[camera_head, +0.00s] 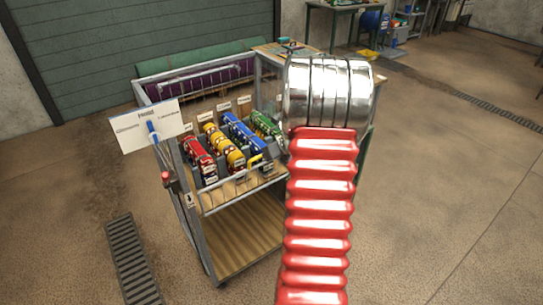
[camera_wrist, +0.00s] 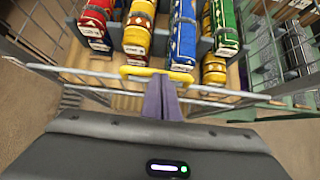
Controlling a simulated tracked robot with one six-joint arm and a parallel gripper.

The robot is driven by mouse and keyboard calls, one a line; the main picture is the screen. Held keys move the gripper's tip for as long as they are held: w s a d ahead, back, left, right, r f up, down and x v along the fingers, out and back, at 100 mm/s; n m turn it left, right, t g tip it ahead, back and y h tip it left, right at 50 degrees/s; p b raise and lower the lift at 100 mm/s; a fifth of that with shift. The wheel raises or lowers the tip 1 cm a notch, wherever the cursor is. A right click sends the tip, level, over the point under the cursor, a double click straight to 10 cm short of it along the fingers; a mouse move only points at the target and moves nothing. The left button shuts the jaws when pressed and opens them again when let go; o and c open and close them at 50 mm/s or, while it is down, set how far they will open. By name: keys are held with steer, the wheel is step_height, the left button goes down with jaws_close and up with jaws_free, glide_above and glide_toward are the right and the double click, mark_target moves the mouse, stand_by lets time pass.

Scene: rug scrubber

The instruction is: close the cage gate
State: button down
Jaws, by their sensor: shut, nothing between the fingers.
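The cage gate (camera_wrist: 95,74) is a grey metal rail-and-bar panel along the front of the cage cart (camera_head: 186,225). In the head view my arm hides the gripper and the right part of the cart. How far the gate stands open is unclear.
A white sign (camera_head: 146,125) stands at the cart's left front corner. A floor drain (camera_head: 133,258) lies left. A green table stands behind. The floor at right is clear.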

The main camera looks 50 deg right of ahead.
steer(key=shift+w+r+g, duration=0.4)
steer(key=shift+w, duration=0.4)
steer(key=shift+w+d, duration=0.1)
steer(key=shift+d, duration=0.05)
steer(key=shift+w+g, duration=0.3)
steer(key=shift+w, duration=0.05)
steer(key=shift+f, duration=0.1)
steer(key=shift+s, duration=0.1)
steer(key=s+r, duration=0.2)
steer(key=s, duration=0.2)
steer(key=w+r, duration=0.4)
steer(key=r, duration=0.3)
steer(key=shift+d+r, duration=0.2)
steer(key=shift+d, duration=0.05)
